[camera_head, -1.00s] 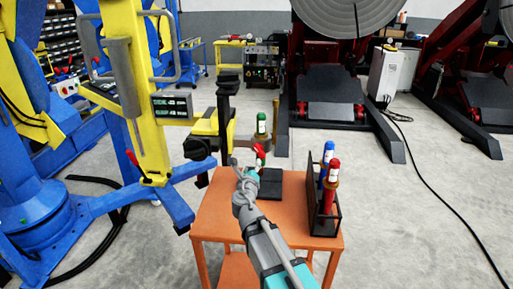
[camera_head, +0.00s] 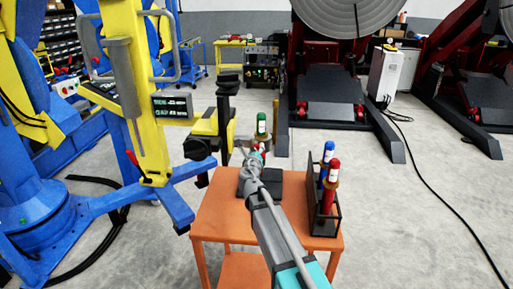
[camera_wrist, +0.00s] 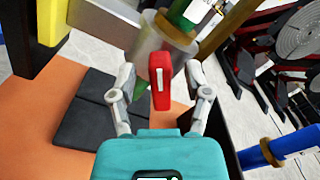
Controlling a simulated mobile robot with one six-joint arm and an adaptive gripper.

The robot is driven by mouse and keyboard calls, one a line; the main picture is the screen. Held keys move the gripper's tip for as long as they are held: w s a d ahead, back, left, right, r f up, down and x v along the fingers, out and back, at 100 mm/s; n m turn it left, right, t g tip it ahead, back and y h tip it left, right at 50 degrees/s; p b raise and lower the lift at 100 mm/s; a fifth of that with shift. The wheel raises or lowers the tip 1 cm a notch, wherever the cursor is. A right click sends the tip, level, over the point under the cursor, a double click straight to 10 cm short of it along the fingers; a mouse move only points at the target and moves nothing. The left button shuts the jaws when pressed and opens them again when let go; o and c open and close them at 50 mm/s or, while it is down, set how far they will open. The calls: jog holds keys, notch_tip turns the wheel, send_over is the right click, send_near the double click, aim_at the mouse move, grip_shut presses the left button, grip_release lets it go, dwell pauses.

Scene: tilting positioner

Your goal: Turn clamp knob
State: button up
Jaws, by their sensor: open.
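The red clamp knob (camera_wrist: 160,82) has a white mark on its face. In the wrist view it sits upright between the two fingers of my gripper (camera_wrist: 160,76), with a gap on both sides. Behind it a grey, cup-like holder (camera_wrist: 158,45) carries a green cylinder with a white label (camera_wrist: 190,12). In the head view the green cylinder (camera_head: 261,126) stands upright beside the black post (camera_head: 226,105) of the yellow fixture. My gripper (camera_head: 252,157) is just below it and hides most of the knob.
An orange table (camera_head: 215,215) bears a dark plate (camera_head: 292,186). A black rack (camera_head: 325,222) at its right holds a blue and a red cylinder. The yellow column (camera_head: 140,90) with a small display stands close on the left. Open floor lies to the right.

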jog(key=shift+w, duration=1.2)
grip_shut()
